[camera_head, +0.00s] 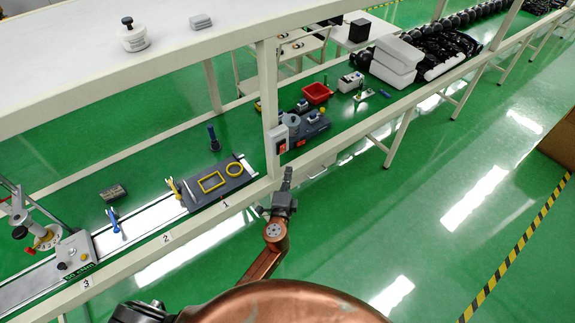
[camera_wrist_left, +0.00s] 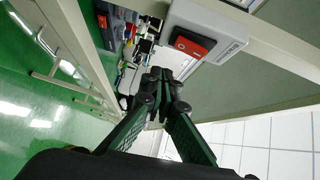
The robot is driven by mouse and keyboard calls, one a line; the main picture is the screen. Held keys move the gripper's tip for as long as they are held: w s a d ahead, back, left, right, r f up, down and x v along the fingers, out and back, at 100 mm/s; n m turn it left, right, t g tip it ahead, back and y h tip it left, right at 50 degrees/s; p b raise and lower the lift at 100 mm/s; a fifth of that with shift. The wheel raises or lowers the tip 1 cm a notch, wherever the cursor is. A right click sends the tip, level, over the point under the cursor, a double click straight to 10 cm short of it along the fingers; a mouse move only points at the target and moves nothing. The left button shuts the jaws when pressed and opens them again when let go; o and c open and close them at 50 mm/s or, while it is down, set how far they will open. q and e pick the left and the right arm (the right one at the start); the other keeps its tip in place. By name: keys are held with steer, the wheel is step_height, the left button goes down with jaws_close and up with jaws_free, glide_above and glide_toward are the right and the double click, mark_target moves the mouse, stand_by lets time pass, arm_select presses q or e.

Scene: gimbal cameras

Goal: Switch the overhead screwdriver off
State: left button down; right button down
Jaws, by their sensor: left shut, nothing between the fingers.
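A pale switch box (camera_head: 278,138) with a red rocker is fixed to the upright post of the workbench. It is large in the left wrist view, where its red rocker (camera_wrist_left: 191,45) with white marks sits in a black frame. A dark cylindrical tool (camera_head: 213,138) is upright over the bench left of the post; I cannot tell if it is the overhead screwdriver. My left gripper (camera_head: 288,172) is in front of and below the switch box. Its fingers (camera_wrist_left: 161,76) are shut and empty, below and left of the rocker in the wrist view, apparently apart from it.
The post (camera_head: 267,90) and the white upper shelf (camera_head: 90,60) border the space around the switch. A dark tray (camera_head: 215,199) with yellow parts lies on the bench to the left. A red bin (camera_head: 317,93) stands to the right. The green floor in front is clear.

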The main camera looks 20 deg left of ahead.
arm_select(q)
steer(key=s+d+b, duration=0.1)
steer(key=s, duration=0.5)
steer(key=shift+s+f, duration=0.3)
steer(key=shift+f, duration=0.05)
steer(key=shift+d, duration=0.15)
